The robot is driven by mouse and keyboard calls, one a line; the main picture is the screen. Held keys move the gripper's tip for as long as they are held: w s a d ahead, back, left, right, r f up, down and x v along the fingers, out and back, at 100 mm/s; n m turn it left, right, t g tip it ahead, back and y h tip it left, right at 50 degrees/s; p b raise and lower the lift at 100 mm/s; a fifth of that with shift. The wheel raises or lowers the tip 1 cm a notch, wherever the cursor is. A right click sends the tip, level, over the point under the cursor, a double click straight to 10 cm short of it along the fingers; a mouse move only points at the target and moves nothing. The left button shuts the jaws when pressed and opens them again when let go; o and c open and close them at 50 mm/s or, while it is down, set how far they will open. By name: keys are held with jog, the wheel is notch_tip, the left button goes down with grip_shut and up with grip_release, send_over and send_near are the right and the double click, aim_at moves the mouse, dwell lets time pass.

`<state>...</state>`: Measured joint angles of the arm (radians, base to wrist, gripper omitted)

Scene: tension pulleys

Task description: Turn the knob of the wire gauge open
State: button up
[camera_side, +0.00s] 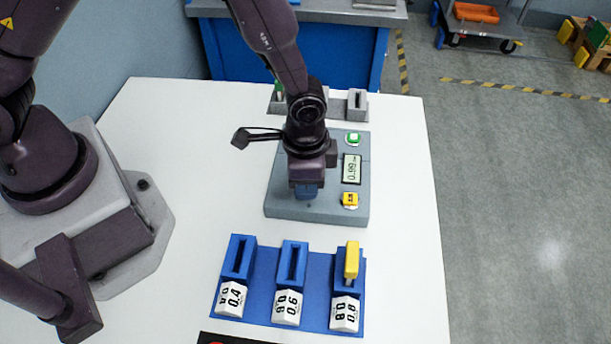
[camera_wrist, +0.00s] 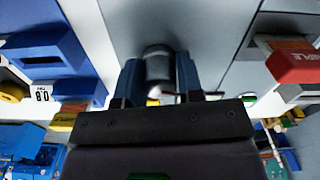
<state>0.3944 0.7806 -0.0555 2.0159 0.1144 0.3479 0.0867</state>
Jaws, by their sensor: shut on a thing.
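The wire gauge (camera_side: 288,207) is a grey box on the white table. It has a green button (camera_side: 353,138), a display reading about 0.99 (camera_side: 351,168) and a yellow button (camera_side: 350,200) along its right side. My gripper (camera_side: 308,190) points down over the front middle of the gauge. The knob (camera_wrist: 158,66) is a dark cylinder in the wrist view, between the blue fingers of my gripper (camera_wrist: 158,76), which are shut on it. In the side view my gripper hides the knob. The gauge's grey surface (camera_wrist: 205,30) also fills the middle of the wrist view.
A blue rack (camera_side: 262,290) in front has slots marked 0.4, 0.6 and 0.8; a yellow piece (camera_side: 351,260) stands in the 0.8 slot. Grey holders (camera_side: 357,104) stand behind the gauge. A red block marked SAMPLE (camera_wrist: 295,66) shows in the wrist view.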

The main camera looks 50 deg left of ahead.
jog(key=shift+n, duration=0.3)
jog(key=o, duration=0.9)
notch_tip(320, 180, up, 13)
jog(key=shift+r, duration=0.1)
jog(key=s+a+r+n+t, duration=0.2)
jog(key=s+a+r, duration=0.2)
jog(key=a+r, duration=0.1)
jog(key=s+a+r+n+t, duration=0.1)
jog(key=s+a+r+n, duration=0.1)
jog(key=s+a+r, duration=0.2)
jog(key=s+a+r+n+t, duration=0.2)
jog(key=s+a+r, duration=0.2)
jog(key=r, duration=0.5)
jog(key=shift+s+a+n+t, duration=0.15)
jog(key=shift+s+a, duration=0.05)
jog(key=shift+a, duration=0.4)
jog(key=shift+s+a+n+t, duration=0.15)
jog(key=shift+a, duration=0.4)
